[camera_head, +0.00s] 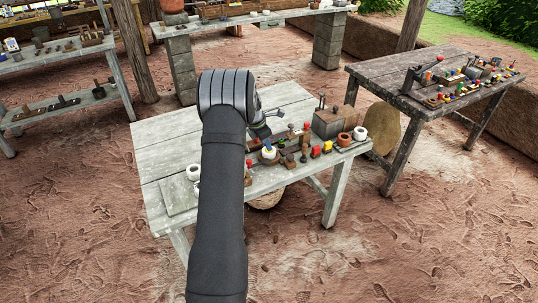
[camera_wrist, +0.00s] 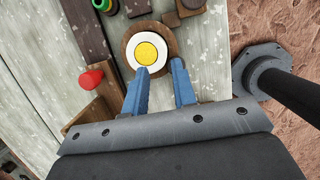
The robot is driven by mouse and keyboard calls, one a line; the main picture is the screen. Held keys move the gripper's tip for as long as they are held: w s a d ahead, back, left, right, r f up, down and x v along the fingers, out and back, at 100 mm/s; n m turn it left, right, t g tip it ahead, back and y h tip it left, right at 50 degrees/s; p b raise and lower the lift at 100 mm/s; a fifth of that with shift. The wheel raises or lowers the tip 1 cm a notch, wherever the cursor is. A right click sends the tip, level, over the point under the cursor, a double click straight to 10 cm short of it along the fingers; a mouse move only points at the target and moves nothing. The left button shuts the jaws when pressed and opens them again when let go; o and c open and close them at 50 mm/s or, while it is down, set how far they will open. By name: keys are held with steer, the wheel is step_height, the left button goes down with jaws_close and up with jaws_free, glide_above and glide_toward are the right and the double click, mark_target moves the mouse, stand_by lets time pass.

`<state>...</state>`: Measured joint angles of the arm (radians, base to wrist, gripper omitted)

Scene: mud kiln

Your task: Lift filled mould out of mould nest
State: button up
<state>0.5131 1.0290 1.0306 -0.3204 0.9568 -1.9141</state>
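The filled mould looks like a white ring with a yellow middle (camera_wrist: 147,53). It sits in a round brown holder, which appears to be the mould nest (camera_wrist: 128,46), on the pale wooden table. In the head view the mould (camera_head: 269,153) is small, just below my gripper (camera_head: 264,138). In the wrist view my gripper (camera_wrist: 159,68) is open, its two blue fingers apart with bare wood showing between them. The fingertips are at the near edge of the nest in the picture. Nothing is held. I cannot tell whether the fingertips touch the nest or how high they are.
A red knob (camera_wrist: 91,79) on a wooden block stands left of the fingers in the wrist view; a green knob (camera_wrist: 101,4) is farther up. In the head view, small coloured items and a grey-brown box (camera_head: 333,123) crowd the table's right. The table's left (camera_head: 165,150) is mostly clear.

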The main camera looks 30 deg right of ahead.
steer(key=shift+x, duration=2.85)
steer(key=shift+s+d+r, duration=0.1)
jaws_close()
